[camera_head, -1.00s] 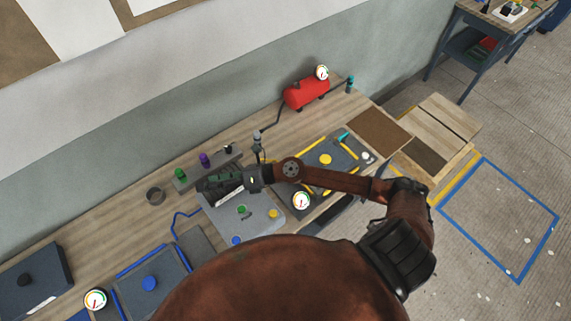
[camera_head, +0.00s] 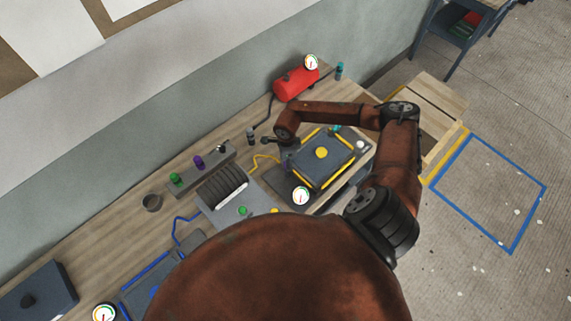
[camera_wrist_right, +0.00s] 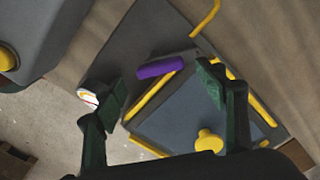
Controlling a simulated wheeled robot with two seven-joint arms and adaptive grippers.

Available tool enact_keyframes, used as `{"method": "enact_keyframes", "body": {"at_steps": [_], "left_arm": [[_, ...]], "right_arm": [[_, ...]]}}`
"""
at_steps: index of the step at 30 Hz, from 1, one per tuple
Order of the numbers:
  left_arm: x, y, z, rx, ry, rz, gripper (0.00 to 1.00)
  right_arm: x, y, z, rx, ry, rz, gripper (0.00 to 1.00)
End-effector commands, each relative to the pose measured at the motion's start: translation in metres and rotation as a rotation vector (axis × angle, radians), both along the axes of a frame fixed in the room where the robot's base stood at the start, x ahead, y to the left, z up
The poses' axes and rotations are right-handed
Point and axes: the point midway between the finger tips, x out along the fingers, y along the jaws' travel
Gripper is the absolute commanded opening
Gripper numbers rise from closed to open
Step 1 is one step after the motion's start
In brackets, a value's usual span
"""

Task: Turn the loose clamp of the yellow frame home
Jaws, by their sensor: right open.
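The yellow frame (camera_head: 345,170) is a dark plate with yellow edge strips and a yellow round knob (camera_head: 321,153) in its middle. In the right wrist view the frame (camera_wrist_right: 180,120) lies below the fingers, with its knob (camera_wrist_right: 209,142) low in the picture. My right gripper (camera_wrist_right: 165,95) is open and empty above the frame. My left gripper is not in view.
A gauge (camera_head: 301,195) stands beside the frame, and a yellow hose (camera_head: 265,160) runs from its far side. A grey panel box (camera_head: 236,212), a ribbed dark block (camera_head: 222,186), a knob rack (camera_head: 200,165) and a red tank (camera_head: 295,82) share the bench.

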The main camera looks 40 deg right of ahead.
Motion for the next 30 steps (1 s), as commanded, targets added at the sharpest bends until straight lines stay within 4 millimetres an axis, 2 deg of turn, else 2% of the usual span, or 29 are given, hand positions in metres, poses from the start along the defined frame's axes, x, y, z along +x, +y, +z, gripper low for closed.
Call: {"method": "enact_keyframes", "body": {"at_steps": [3,6,12,16,30], "left_arm": [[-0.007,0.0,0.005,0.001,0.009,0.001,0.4],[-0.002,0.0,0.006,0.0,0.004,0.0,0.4],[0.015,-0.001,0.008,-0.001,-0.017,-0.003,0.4],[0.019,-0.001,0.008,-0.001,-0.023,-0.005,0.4],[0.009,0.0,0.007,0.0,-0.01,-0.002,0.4]], "right_arm": [[0.0,0.002,-0.014,0.002,0.002,-0.001,0.65],[0.001,0.002,-0.021,0.001,0.0,0.001,0.65],[0.001,0.002,-0.026,0.001,0.0,0.004,0.65],[0.001,0.003,-0.025,0.002,0.0,0.004,0.65],[0.001,0.003,-0.025,0.002,0.0,0.003,0.32]]}}
